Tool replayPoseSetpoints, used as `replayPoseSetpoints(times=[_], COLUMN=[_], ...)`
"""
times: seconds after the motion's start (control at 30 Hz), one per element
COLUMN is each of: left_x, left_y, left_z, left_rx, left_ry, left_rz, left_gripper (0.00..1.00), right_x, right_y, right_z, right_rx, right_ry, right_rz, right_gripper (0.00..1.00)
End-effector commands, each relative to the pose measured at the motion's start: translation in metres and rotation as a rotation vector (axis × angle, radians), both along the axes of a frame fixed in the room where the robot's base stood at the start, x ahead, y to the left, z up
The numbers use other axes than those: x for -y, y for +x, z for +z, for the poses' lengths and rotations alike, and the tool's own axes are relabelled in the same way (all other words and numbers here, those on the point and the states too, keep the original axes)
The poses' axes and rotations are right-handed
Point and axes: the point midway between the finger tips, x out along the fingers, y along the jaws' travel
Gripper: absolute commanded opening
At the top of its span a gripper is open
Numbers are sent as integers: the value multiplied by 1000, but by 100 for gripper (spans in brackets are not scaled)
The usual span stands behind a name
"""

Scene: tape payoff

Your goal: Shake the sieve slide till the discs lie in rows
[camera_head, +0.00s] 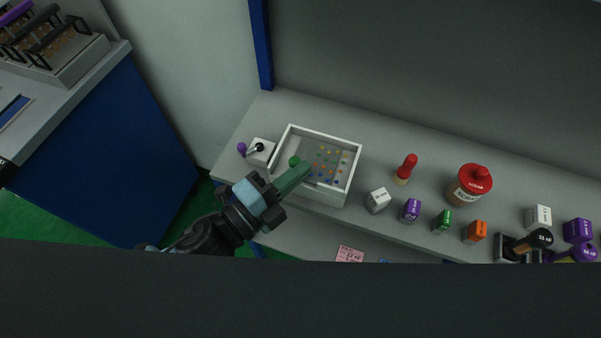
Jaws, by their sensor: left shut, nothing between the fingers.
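The sieve slide is a white open box (352,170) on the grey shelf, with a grey floor. Several small coloured discs (327,163) lie on the right part of its floor, roughly in a grid; they are too small to tell whether every one is seated. My left gripper (303,169) reaches in from the lower left over the box's front left part. It is shut and empty, and it hides part of the front wall and floor. A round green knob (294,161) shows right beside its fingers; I cannot tell whether they touch. My right gripper is out of view.
A white block with a black-tipped lever (259,148) and a purple ball (241,148) stands left of the box. To the right are a red-topped pin (405,169), a red-lidded jar (468,186) and several small coloured blocks (411,210). A wall rises behind.

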Motion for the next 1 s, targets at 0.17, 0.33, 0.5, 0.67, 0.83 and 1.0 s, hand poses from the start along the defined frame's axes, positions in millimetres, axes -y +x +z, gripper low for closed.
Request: replayPoseSetpoints(times=[0.17,0.33,0.5,0.67,0.83,1.0], left_x=[0,-17,-31,-31,-31,-31], left_y=[0,6,10,11,11,13], left_z=[0,0,0,0,0,2], left_rx=[0,-1,0,-1,0,1], left_ry=[0,4,3,3,4,4], left_rz=[1,3,1,4,5,6], left_gripper=[0,0,0,0,0,0], right_x=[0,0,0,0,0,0], right_y=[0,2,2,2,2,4], right_z=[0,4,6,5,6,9], right_rx=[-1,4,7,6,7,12], right_ry=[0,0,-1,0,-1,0], right_rz=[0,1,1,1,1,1], right_gripper=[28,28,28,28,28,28])
